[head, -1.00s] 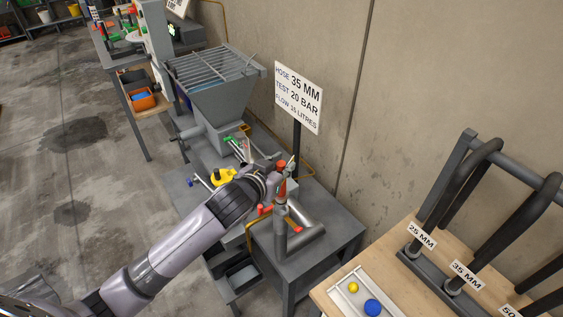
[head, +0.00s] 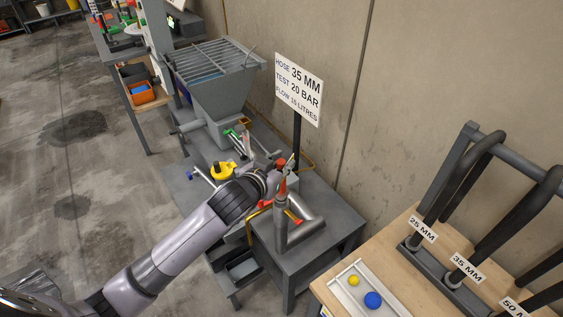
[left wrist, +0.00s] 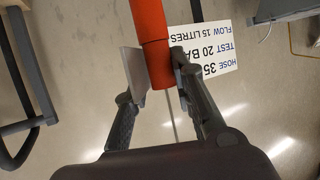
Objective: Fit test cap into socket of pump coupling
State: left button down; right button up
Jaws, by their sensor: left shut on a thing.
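The red-orange test cap (left wrist: 152,40) is a cylinder between the fingers of my left gripper (left wrist: 155,65) in the left wrist view. In the head view my left gripper (head: 277,177) is shut on it, above the upright grey pipe of the pump coupling (head: 281,218). Red (head: 281,162) shows above and below the fingers there. Two red levers (head: 295,217) stick out from the coupling's sides. The fingers and cap hide the socket's mouth, so I cannot tell whether the cap is inside it or just above. My right gripper is out of view.
A sign (head: 298,88) on a dark post stands behind the coupling, near the concrete wall. The grey hopper (head: 217,100) is to the left. A wooden table (head: 400,240) at the right holds a hose rack and a white tray (head: 347,290) with yellow and blue balls.

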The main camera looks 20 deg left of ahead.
pick_arm(q)
jog(key=shift+f, duration=0.1)
dwell(0.6)
jog(key=shift+f+b, duration=1.15)
jog(key=shift+f, duration=0.75)
jog(key=c, duration=1.3)
grip_release()
